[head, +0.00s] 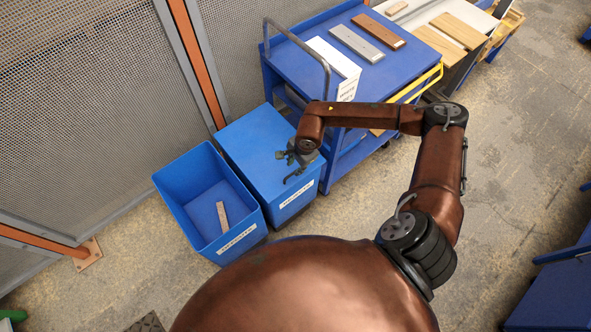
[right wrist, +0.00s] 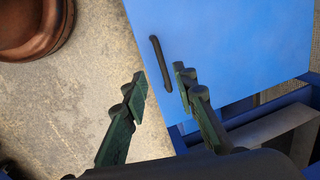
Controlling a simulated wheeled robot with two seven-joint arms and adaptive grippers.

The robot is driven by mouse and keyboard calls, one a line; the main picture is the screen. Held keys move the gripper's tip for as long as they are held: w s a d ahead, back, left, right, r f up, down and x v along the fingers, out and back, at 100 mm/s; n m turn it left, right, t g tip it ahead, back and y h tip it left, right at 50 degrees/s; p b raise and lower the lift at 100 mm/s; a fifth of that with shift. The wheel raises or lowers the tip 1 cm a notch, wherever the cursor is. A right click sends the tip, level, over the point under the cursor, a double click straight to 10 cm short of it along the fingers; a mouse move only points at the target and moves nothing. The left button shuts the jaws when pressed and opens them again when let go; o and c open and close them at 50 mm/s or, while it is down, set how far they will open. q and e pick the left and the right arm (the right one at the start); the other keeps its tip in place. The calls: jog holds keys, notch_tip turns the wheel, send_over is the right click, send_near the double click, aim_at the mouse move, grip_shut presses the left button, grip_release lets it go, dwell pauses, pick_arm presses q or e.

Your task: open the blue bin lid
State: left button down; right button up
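The closed blue bin (head: 250,140) has a flat blue lid and a white label on its front, and stands beside an open blue bin. In the right wrist view the blue lid (right wrist: 225,45) carries a dark bar handle (right wrist: 161,62) near its edge. My right gripper (head: 290,168) is over the lid's right front part in the head view. In the right wrist view the gripper (right wrist: 162,90) is open, with its two green fingers apart and nothing between them. The handle shows just beyond the fingertips; I cannot tell whether they touch it. My left gripper is not in view.
The open blue bin (head: 167,184) holds a small board (head: 222,217). A blue cart (head: 315,30) with boards and a white sign (head: 348,88) stands close behind the closed bin. A mesh fence (head: 90,100) runs along the left.

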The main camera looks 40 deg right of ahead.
jog(key=shift+h, duration=0.3)
jog(key=f, duration=0.2)
jog(key=w+d+f+b, duration=0.1)
jog(key=f, duration=0.4)
jog(key=shift+w+d+f, duration=0.25)
jog(key=shift+w+d, duration=0.05)
jog(key=shift+w, duration=0.05)
jog(key=shift+c, duration=0.2)
grip_shut()
